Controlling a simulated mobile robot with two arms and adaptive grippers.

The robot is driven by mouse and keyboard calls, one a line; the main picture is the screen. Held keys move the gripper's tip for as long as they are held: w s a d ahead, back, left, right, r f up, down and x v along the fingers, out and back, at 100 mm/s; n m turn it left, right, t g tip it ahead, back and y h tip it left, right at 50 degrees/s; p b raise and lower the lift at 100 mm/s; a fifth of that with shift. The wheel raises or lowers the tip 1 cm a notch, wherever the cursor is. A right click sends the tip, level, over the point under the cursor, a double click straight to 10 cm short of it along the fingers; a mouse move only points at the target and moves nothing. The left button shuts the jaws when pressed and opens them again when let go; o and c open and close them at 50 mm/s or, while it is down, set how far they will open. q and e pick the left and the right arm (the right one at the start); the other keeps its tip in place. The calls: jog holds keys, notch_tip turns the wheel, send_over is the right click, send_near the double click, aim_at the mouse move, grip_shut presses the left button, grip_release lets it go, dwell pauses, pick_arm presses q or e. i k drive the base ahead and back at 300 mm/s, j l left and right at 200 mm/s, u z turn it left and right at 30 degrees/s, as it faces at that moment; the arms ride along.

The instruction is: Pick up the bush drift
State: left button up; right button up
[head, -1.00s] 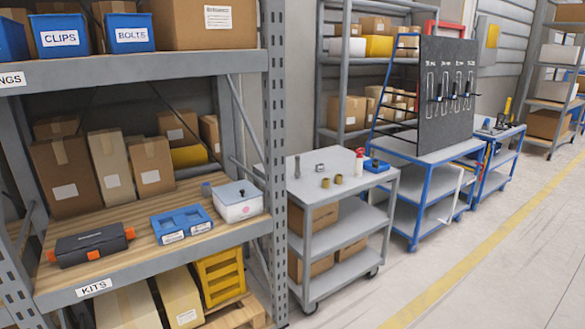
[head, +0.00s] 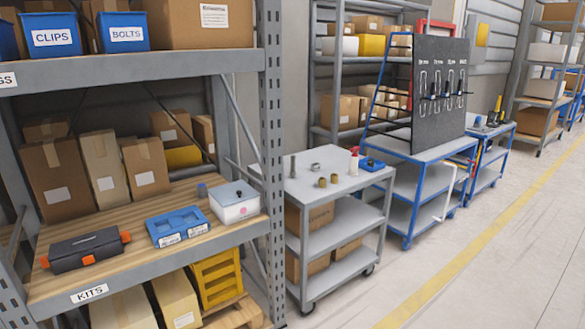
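A slim grey upright pin (head: 293,166), which looks like the bush drift, stands at the left of the top shelf of a grey cart (head: 345,185). It is small in the head view, so I cannot be sure what it is. A grey ring-like part (head: 315,167) and two brass-coloured bushes (head: 322,182) are to its right on the same shelf. Neither of my grippers is in view.
A red-and-white bottle (head: 354,160) and a blue tray (head: 371,164) share the cart top. A shelf rack (head: 272,130) with a black case (head: 86,250), a blue holder (head: 178,226) and a white box (head: 235,207) stands left. The floor (head: 470,275) at right is clear.

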aim_at(294, 173)
jog(key=z, duration=3.25)
jog(key=u, duration=0.7)
jog(key=i+j+u, duration=0.1)
jog(key=j+u, duration=0.15)
jog(key=u, duration=0.2)
jog(key=i+j+u, duration=0.1)
jog(key=u, duration=0.35)
jog(key=i+j+u, duration=0.2)
jog(key=u, duration=0.25)
jog(key=i+j+u, duration=0.15)
jog(key=u, duration=0.35)
